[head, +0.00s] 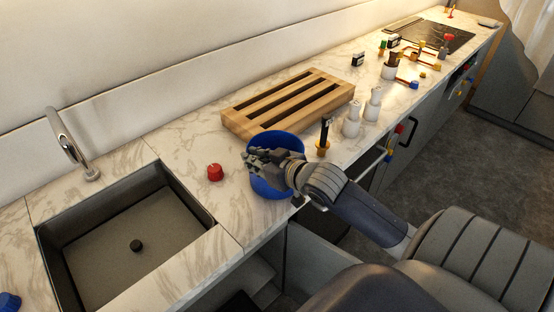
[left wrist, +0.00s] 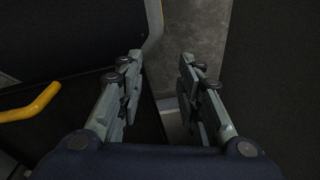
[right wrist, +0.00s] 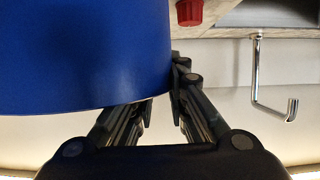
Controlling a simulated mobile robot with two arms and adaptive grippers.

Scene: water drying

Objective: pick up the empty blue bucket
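The blue bucket (head: 267,190) is at the counter's front edge, right of the sink; whether it touches the counter is unclear. My right gripper (head: 258,158) lies across the bucket's top in the head view and hides much of its opening. In the right wrist view the bucket (right wrist: 85,50) fills the upper left and covers the fingertips of my right gripper (right wrist: 163,98). The finger parts that show are close together with a narrow gap; their grip on the bucket is unclear. My left gripper (left wrist: 160,75) is open and empty in the left wrist view.
A wooden rack (head: 290,100) stands just behind the bucket. A red knob-like item (head: 214,172) lies left of it. White bottles (head: 352,120) and a dark-handled item (head: 324,137) stand to the right. The sink (head: 130,235) and faucet (head: 75,145) are at left.

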